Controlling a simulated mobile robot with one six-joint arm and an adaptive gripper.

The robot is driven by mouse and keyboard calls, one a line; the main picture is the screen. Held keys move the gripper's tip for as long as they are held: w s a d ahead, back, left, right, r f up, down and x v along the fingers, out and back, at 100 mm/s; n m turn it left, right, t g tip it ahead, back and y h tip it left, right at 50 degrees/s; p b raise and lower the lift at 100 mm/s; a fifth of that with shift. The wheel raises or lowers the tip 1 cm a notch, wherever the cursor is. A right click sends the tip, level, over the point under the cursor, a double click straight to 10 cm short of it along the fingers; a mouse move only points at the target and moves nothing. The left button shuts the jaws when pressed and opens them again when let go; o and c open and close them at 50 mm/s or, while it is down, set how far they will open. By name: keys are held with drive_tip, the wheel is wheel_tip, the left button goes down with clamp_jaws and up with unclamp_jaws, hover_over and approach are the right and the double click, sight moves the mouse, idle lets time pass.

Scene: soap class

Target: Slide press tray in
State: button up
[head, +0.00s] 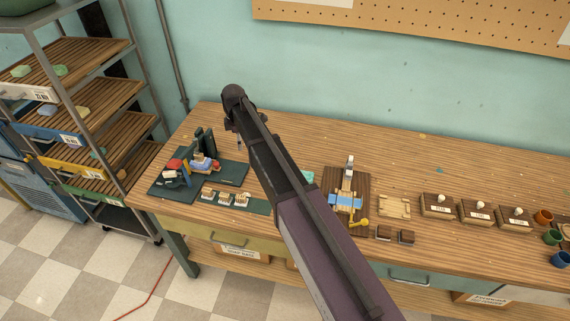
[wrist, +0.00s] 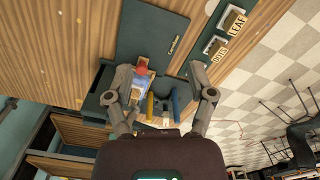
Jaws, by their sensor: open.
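A dark green press station (head: 213,176) stands at the left end of the bench, with an upright dark green frame (head: 208,144). On it sit a light blue and pale piece (head: 203,164), which may be the press tray, and a red piece (head: 174,164). In the wrist view the blue and pale piece (wrist: 138,86) lies between my fingers, near the left one, with a red knob (wrist: 142,68) above it. A yellow bar (wrist: 150,105) and a blue bar (wrist: 175,102) are beside it. My gripper (wrist: 160,68) is open and empty above the station; whether it touches anything is unclear.
Labelled stamps (head: 226,198) lie in front of the station. A wooden board with a blue strip (head: 346,203) and several small labelled boxes (head: 475,211) stand to the right. A shelf rack (head: 90,95) is at left. Bare bench lies behind the station.

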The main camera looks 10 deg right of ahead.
drive_tip(key=s+d+f+m+b, duration=0.2)
drive_tip(key=s+d+m+b, duration=0.1)
drive_tip(key=s+d+m, duration=0.7)
drive_tip(key=shift+s+d+f, duration=0.35)
drive_tip(key=shift+s+d, duration=1.2)
drive_tip(key=shift+d, duration=0.8)
drive_tip(key=s+d+m, duration=0.8)
drive_tip(key=s, duration=0.5)
drive_tip(key=shift+d+m, duration=0.3)
drive_tip(key=shift+d, duration=0.05)
drive_tip(key=shift+c, duration=1)
